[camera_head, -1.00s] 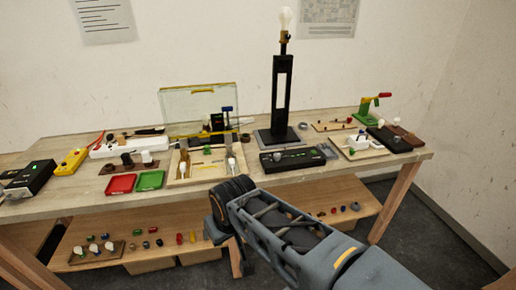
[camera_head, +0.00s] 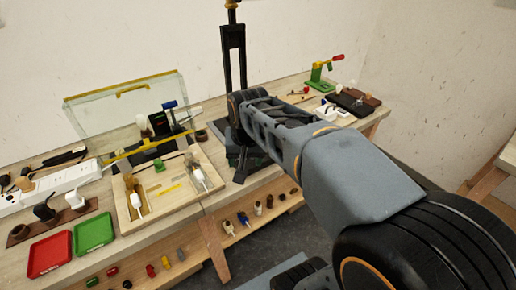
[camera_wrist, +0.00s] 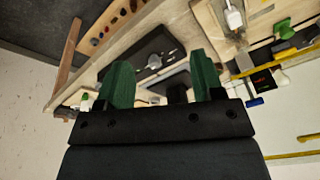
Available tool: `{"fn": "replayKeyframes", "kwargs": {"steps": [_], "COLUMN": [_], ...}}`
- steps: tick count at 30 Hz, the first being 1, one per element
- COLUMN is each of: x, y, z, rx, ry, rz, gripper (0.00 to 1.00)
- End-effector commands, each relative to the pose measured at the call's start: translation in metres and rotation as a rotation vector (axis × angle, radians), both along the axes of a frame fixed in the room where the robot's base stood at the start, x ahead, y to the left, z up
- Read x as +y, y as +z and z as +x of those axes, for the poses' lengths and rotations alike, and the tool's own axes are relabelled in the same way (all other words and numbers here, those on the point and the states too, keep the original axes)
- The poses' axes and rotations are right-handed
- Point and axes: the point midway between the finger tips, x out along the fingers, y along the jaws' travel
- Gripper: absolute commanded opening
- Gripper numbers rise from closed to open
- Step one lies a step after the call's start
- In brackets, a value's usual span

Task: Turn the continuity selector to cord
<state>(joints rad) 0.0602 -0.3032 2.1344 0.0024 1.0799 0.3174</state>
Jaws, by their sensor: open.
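A black box (camera_wrist: 130,52) with a pale round knob (camera_wrist: 154,61) on its top face shows in the wrist view, beyond my fingertips. It looks like the continuity tester, with the knob as its selector; its markings are too small to read. My gripper (camera_wrist: 161,76) has two green fingers spread apart, with nothing held between them. The knob lies a little beyond the gap between the fingers, with no visible contact. In the head view my arm covers the box and the knob, and the gripper is mostly hidden.
The black lamp post (camera_head: 233,62) stands close behind my wrist. A wooden tray (camera_head: 128,213) with fittings lies to the left, near a clear hinged cover (camera_head: 125,105). Red (camera_head: 50,255) and green (camera_head: 93,233) trays sit front left. A shelf with small parts runs below the bench.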

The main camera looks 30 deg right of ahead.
Motion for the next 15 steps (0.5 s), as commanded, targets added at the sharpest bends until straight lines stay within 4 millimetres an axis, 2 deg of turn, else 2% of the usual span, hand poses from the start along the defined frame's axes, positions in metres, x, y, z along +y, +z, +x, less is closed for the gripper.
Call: {"fn": "replayKeyframes", "kwargs": {"steps": [1,6,9,15], "x": [-0.009,-0.04,-0.058,-0.082], "y": [0.002,0.011,0.01,0.004], "z": [0.023,0.083,0.11,0.141], "rx": [0.031,0.113,0.151,0.197], "ry": [-0.1,-0.435,-0.6,-0.814], "rz": [0.019,0.07,0.09,0.108], "gripper": [0.61,0.61,0.61,0.61]}}
